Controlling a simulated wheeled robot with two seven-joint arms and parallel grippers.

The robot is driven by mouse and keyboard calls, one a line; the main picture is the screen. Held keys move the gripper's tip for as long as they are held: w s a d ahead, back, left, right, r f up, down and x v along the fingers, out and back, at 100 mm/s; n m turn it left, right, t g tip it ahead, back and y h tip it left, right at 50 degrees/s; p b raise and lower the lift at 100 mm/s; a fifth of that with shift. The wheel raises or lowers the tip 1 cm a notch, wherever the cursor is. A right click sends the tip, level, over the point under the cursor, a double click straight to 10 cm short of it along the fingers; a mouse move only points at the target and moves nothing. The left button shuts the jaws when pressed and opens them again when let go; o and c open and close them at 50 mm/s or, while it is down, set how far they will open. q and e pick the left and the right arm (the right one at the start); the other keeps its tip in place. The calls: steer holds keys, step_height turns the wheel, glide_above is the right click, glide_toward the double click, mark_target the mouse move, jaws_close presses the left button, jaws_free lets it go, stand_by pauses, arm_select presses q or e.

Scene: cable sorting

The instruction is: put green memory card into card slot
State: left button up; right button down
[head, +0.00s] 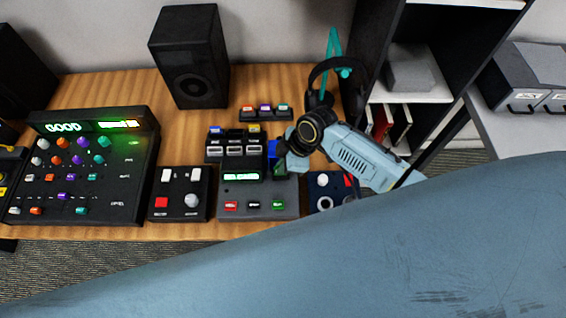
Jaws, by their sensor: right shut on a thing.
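My right gripper (283,164) reaches in from the right and points down at the grey card device (292,190). It is shut on a small dark green piece that looks like the green memory card (281,171), mostly hidden by the fingers. The device has a lit green display and red, black and green buttons on its front. The card slot itself is hidden or too small to make out, so I cannot tell whether the card touches it. My left gripper is out of view.
A small rack of coloured pieces (266,112) stands behind. A black control box (180,194) and a large mixer panel reading GOOD (85,165) are at left. A speaker (190,55) and a headphone stand (333,45) stand at the back. My own blue-grey body part covers the foreground.

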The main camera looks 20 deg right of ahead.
steer(key=shift+f, duration=0.45)
stand_by(0.4)
steer(key=c, duration=1.5)
jaws_free()
steer(key=shift+o, duration=0.6)
steer(key=shift+w+d+r, duration=0.1)
steer(key=shift+r, duration=0.05)
